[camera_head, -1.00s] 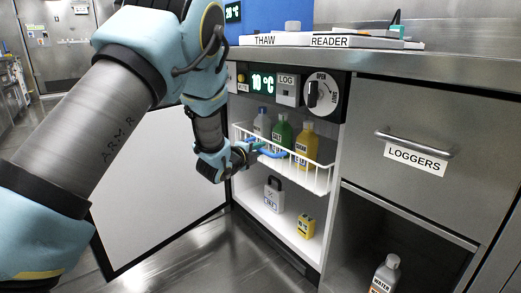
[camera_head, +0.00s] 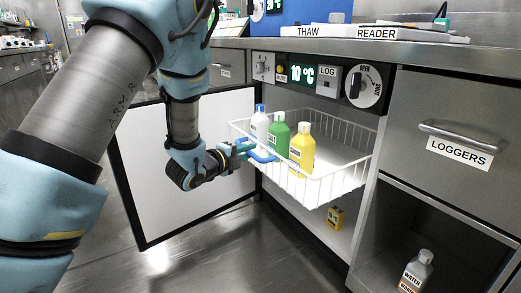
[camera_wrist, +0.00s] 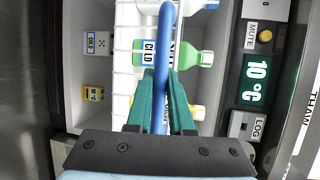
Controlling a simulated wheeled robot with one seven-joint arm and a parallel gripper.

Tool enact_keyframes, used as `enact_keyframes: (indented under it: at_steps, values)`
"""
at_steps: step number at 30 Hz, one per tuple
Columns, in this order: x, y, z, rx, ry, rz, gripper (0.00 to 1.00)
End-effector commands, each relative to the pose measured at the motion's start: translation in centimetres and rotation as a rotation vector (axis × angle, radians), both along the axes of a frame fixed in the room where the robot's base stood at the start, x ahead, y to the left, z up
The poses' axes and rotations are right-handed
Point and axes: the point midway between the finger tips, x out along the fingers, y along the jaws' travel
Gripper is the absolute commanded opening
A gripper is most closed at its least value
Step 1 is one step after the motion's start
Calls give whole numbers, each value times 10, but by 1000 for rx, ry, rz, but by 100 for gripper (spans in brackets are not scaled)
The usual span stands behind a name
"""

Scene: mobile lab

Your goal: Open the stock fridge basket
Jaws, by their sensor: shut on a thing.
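The white wire fridge basket (camera_head: 345,183) stands slid out of the fridge opening in the head view. It carries a white bottle with a blue cap (camera_head: 260,124), a green bottle (camera_head: 279,136) and a yellow bottle (camera_head: 302,148) near its front. The blue basket handle (camera_head: 262,157) is on its front. My gripper (camera_head: 243,148) is at the basket's front, shut on this handle. In the wrist view the handle (camera_wrist: 166,45) runs between the green fingers (camera_wrist: 161,100). The fingers hide part of the basket front.
The fridge door (camera_head: 185,160) stands wide open at the left. A yellow box (camera_head: 335,217) is on the fridge floor below the basket. The LOGGERS drawer (camera_head: 455,135) is shut at the right, above an open bay with a bottle (camera_head: 417,272). Floor in front is clear.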

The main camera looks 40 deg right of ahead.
Motion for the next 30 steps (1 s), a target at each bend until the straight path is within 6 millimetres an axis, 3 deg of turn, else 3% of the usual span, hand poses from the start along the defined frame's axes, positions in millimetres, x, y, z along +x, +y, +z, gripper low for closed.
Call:
enact_keyframes:
  at_steps: [9, 23, 24, 30]
  values:
    - [2, 24, -1, 1, 0, 2, 0]
    - [2, 27, -1, 2, -1, 2, 0]
    - [2, 27, -1, 2, -1, 2, 22]
    - [2, 27, 0, 1, -1, 1, 44]
